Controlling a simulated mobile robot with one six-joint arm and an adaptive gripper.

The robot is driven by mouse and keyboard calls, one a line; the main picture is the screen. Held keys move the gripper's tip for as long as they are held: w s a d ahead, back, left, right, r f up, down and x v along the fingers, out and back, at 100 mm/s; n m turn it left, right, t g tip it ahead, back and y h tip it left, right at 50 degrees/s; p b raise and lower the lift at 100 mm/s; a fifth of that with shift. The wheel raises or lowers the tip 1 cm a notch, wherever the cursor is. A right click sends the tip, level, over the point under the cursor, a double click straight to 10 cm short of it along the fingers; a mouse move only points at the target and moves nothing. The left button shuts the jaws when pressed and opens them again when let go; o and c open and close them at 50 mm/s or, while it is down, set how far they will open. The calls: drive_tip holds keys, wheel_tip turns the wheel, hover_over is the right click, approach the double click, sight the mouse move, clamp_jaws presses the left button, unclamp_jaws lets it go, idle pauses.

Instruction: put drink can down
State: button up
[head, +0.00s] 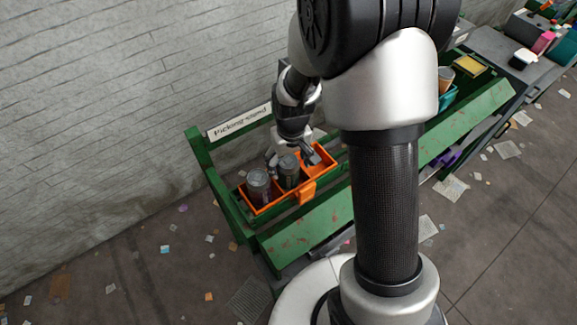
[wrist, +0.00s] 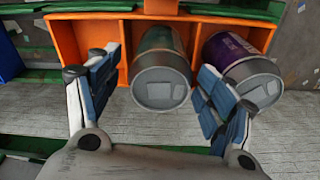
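A drink can with a grey top and a dark teal side (wrist: 160,72) stands in an orange divided crate (wrist: 92,30). It also shows in the head view (head: 288,172). My gripper (wrist: 158,82) is open, with one finger on each side of this can. A gap shows between the left finger and the can; the right finger is close to it, and contact there cannot be told. A second can, purple with a grey top (wrist: 240,62), stands beside it, partly behind the right finger. It is the nearer can in the head view (head: 258,188).
The orange crate (head: 306,192) sits on a green-framed stand (head: 320,225) by a brick wall, below a sign (head: 240,121). Its compartment on the other side of the gripper looks empty. A teal bin (head: 447,100) stands farther right. Paper scraps litter the floor.

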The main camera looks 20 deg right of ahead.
drive_tip(key=r, duration=0.2)
drive_tip(key=r+p, duration=0.1)
drive_tip(key=r, duration=0.2)
drive_tip(key=r+p, duration=0.1)
drive_tip(key=r, duration=0.2)
drive_tip(key=shift+s+r, duration=0.25)
drive_tip(key=shift+s, duration=0.1)
drive_tip(key=s+r+m+t, duration=0.1)
drive_tip(key=s+r+t, duration=0.2)
drive_tip(key=s+r, duration=1.5)
drive_tip(key=shift+s+r+t, duration=0.2)
drive_tip(key=shift+s+t, duration=0.1)
drive_tip(key=shift+s, duration=0.75)
